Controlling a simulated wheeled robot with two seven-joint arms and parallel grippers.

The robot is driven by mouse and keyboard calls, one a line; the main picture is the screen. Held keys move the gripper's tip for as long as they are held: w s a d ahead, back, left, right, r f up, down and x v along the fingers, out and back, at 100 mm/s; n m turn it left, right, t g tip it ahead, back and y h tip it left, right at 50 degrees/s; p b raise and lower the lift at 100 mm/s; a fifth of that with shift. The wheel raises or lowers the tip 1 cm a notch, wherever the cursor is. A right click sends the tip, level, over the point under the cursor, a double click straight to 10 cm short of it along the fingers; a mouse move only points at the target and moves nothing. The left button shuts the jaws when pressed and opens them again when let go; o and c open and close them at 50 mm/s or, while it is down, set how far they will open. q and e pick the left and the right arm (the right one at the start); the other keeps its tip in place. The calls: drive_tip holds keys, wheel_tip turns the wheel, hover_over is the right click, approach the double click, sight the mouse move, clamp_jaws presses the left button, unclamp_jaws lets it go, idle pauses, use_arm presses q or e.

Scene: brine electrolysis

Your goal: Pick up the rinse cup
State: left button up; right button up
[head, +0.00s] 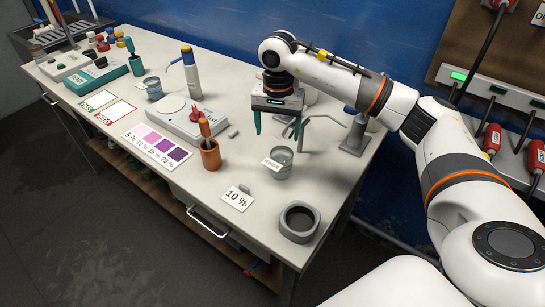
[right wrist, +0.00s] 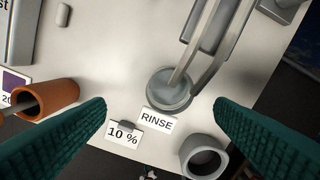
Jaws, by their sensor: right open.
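The rinse cup (head: 281,170) is a clear, grey-tinted cup standing upright near the right end of the bench. A small white RINSE card (head: 271,164) stands at its side. My right gripper (head: 277,124) is open and empty, with teal fingers pointing down, above and behind the cup in the head view. In the right wrist view the cup (right wrist: 169,92) shows from above, between the two finger lines and apart from both fingertips (right wrist: 160,104). Bent grey bars cross part of its rim in that view. My left gripper is not in view.
A grey bent-rod stand (head: 354,132) is close to the cup and gripper. A dark grey round holder (head: 299,221) stands at the front right. An orange pot (head: 210,155) holding a tool is to the left. A 10 % card (head: 237,199) lies in front.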

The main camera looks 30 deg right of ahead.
drive_tip(key=p, duration=0.1)
approach(282, 158)
wheel_tip(282, 158, down, 2)
drive_tip(key=s+a, duration=0.2)
drive_tip(key=shift+a+f, duration=0.1)
drive_tip(key=shift+f, duration=0.2)
drive_tip(key=shift+w+f+p, duration=0.1)
drive_tip(key=shift+f+p, duration=0.25)
drive_tip(key=f, duration=0.1)
drive_tip(key=f+p, duration=0.1)
drive_tip(key=f, duration=0.1)
drive_tip(key=shift+s+f+p, duration=0.25)
drive_tip(key=shift+s+p, duration=0.05)
drive_tip(key=shift+s, duration=0.05)
drive_tip(key=shift+w+f, duration=0.1)
drive_tip(key=shift+f, duration=0.55)
drive_tip(key=c, duration=0.8)
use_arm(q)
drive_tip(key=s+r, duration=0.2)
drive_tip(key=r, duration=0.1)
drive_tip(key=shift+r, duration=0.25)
use_arm(e)
drive_tip(key=shift+r, duration=0.1)
drive_tip(key=c, duration=0.5)
